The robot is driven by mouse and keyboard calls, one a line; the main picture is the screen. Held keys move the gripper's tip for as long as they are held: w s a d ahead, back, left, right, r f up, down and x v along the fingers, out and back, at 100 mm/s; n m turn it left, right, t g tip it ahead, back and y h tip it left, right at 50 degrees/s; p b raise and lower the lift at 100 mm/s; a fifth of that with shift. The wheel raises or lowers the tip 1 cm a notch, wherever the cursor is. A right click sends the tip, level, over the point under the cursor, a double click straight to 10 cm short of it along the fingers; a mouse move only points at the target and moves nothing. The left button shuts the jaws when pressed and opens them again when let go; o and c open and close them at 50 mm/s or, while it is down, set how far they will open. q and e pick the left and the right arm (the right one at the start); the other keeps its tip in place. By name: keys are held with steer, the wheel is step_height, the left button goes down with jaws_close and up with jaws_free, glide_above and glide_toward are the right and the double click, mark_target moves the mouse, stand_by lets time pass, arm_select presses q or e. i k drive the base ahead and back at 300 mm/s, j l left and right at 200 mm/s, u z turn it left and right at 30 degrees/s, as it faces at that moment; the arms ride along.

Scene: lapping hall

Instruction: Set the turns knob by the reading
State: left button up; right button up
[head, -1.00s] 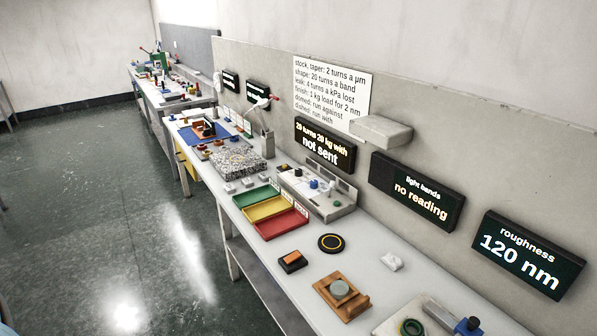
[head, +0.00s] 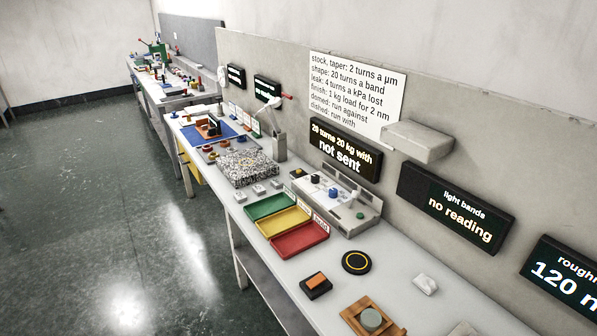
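A grey control panel (head: 345,206) stands on the bench against the wall, with small blue and dark knobs (head: 315,179) and a green button (head: 360,215). Which knob is the turns knob cannot be told at this size. The dark display (head: 344,150) above it reads "20 turns 20 kg with" and "not sent". The light bands display (head: 455,207) reads "no reading". The roughness display (head: 568,283) is cut off at the right edge, showing "120 n". A white rule sheet (head: 355,92) lists turns per micrometre, band and kPa. Neither gripper is in view.
Green, yellow and red trays (head: 300,243) lie in front of the panel. A speckled plate (head: 248,168), a black disc (head: 356,261), an orange-topped block (head: 315,285) and a wooden fixture (head: 370,318) are on the bench. The floor (head: 130,220) at left is clear.

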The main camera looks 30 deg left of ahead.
mark_target(315, 178)
steer(key=i+j+u, duration=0.25)
steer(key=i+j, duration=0.25)
steer(key=j, duration=0.4)
steer(key=i+j+u, duration=0.2)
steer(key=i+j, duration=0.4)
steer(key=j, duration=0.2)
steer(key=i+j+u, duration=0.25)
steer(key=i+j, duration=0.35)
steer(key=j, duration=0.15)
